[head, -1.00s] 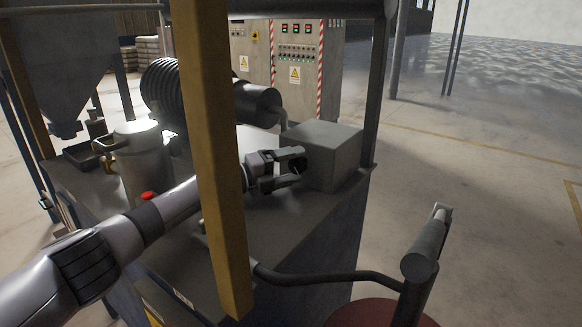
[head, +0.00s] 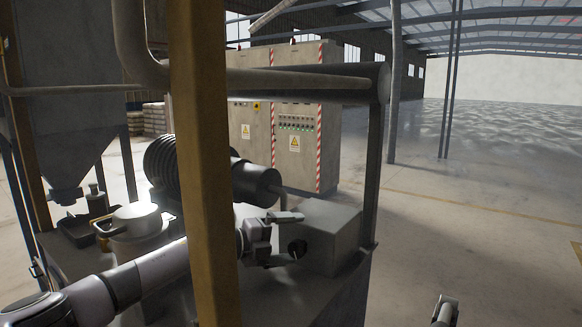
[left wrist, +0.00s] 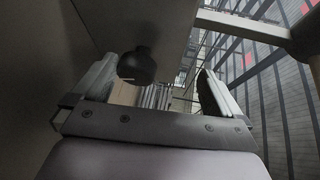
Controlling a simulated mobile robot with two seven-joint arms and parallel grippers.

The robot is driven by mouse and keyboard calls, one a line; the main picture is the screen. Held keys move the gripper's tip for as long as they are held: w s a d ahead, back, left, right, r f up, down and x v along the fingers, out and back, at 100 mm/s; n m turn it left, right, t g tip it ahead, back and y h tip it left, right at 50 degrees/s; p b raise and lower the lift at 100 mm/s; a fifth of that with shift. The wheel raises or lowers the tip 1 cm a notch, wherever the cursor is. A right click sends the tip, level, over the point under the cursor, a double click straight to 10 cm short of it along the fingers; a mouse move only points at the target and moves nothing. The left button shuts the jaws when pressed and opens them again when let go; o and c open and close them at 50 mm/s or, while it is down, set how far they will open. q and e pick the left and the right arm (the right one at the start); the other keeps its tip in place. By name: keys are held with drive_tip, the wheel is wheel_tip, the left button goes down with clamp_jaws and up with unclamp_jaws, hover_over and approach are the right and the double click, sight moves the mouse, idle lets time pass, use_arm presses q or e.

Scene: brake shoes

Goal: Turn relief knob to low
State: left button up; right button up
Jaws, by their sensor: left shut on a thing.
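The relief knob (head: 297,248) is a small dark round knob on the left face of a grey box (head: 335,232) in the head view. In the left wrist view the knob (left wrist: 137,67) shows as a dark cylinder between the fingers, closer to the left one. My left gripper (head: 284,239) is shut on the knob, with one finger above and one below it in the head view. Its fingers (left wrist: 155,88) stand well apart in the wrist view, and the contact is hard to make out. No marks for low are readable.
A yellow-brown post (head: 203,180) stands in front of my left arm and hides part of it. A lidded pot (head: 137,220) and a dark cylindrical motor (head: 255,184) stand left of the box. A control cabinet (head: 295,150) is behind. Open floor (head: 470,240) lies right.

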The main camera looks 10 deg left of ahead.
use_arm(q)
wheel_tip(320, 180, up, 17)
drive_tip(key=m+t+h, duration=0.1)
drive_tip(key=shift+w+d+h, duration=0.3)
drive_tip(key=shift+w+d, duration=0.1)
drive_tip(key=shift+d, duration=0.05)
drive_tip(key=shift+m, duration=0.3)
drive_tip(key=shift+n+g+y, duration=0.7)
drive_tip(key=shift+n+y, duration=0.1)
drive_tip(key=shift+n, duration=0.1)
drive_tip(key=f, duration=1)
drive_tip(key=s+f, duration=0.1)
drive_tip(key=f, duration=0.4)
drive_tip(key=shift+s+a+f, duration=0.1)
drive_tip(key=shift+a+f, duration=0.05)
drive_tip(key=shift+f, duration=0.1)
drive_tip(key=shift+c, duration=0.4)
drive_tip(key=p, duration=0.6)
approach(293, 242)
drive_tip(key=shift+s+d+r, duration=0.3)
drive_tip(key=shift+s+r, duration=0.15)
drive_tip(key=shift+r, duration=0.15)
drive_tip(key=shift+r, duration=0.1)
